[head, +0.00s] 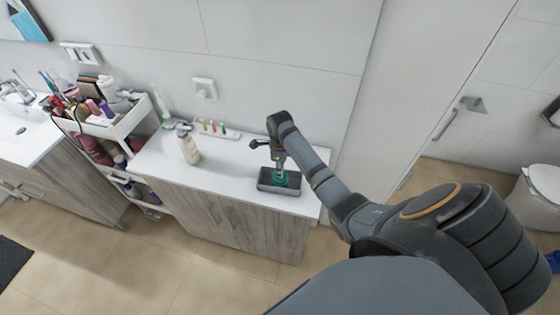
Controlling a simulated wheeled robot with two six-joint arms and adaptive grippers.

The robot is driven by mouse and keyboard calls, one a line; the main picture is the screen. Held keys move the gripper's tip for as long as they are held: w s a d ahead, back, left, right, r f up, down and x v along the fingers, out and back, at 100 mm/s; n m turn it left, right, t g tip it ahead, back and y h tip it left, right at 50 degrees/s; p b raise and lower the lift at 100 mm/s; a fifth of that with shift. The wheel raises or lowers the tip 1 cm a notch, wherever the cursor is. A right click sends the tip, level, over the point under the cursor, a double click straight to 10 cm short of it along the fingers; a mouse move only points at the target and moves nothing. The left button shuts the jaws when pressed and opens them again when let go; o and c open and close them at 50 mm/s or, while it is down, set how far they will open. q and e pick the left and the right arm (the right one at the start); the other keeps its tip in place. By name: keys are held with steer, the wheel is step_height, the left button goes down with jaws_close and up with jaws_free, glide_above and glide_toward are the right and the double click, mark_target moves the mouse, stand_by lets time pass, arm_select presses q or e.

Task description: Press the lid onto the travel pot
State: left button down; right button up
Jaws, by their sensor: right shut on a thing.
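My right gripper (280,170) points down over a dark grey tray (293,191) on the white counter. A small round teal thing (281,180) shows at its fingertips, within the tray. It looks like the travel pot with its lid, but at this size I cannot tell the two apart. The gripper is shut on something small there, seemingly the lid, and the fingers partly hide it. I cannot tell whether the lid sits level or fully down. My left gripper is not in view.
A pale pump bottle (188,147) and a small holder with several coloured items (219,129) stand left of the tray. A white cart (130,124) loaded with cosmetics is further left. The counter front (225,180) is clear.

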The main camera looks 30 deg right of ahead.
steer(key=o, duration=1.3)
steer(key=shift+r, duration=3.5)
jaws_close()
